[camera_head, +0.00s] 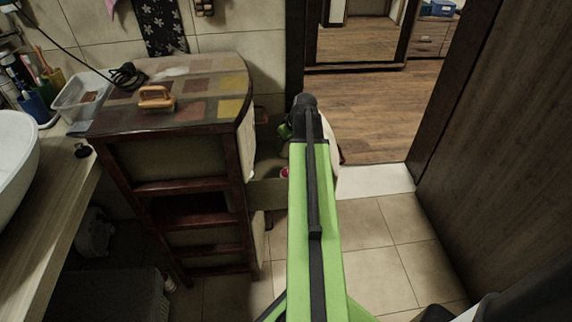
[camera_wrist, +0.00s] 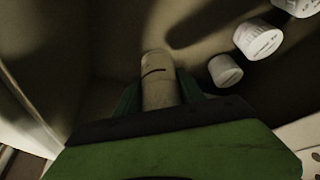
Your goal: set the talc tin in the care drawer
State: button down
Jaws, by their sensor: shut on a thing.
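My gripper (camera_wrist: 158,92) is shut on the talc tin (camera_wrist: 157,72), a pale cylinder with a dark mark near its top, in the wrist view. A dark green finger lies on each side of it. The tin is over or inside a beige-walled space that looks like the care drawer (camera_wrist: 45,75); I cannot tell if it touches the floor. In the head view a drawer (camera_head: 265,192) stands pulled out from the dark wooden chest, partly behind my green arm. My gripper and the tin are mostly hidden there by the arm.
White jars (camera_wrist: 226,70) and (camera_wrist: 257,38) lie to the right of the tin. The chest (camera_head: 190,200) has a tiled top with a wooden-handled brush (camera_head: 156,98) on it. A basin counter (camera_head: 50,215) is at left, a dark door (camera_head: 500,130) at right.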

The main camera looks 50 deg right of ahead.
aim_at(286, 151)
notch_tip(286, 151, down, 5)
jog(key=b, duration=0.3)
jog(key=shift+b, duration=0.35)
jog(key=shift+r, duration=0.2)
jog(key=shift+f, duration=0.15)
jog(key=c, duration=0.7)
grip_release()
jog(key=shift+r+p, duration=0.45)
jog(key=p+v, duration=1)
jog(key=v, duration=0.1)
jog(key=shift+s+r, duration=0.15)
jog(key=shift+s, duration=0.1)
jog(key=shift+r+p, duration=0.1)
jog(key=shift+p, duration=0.25)
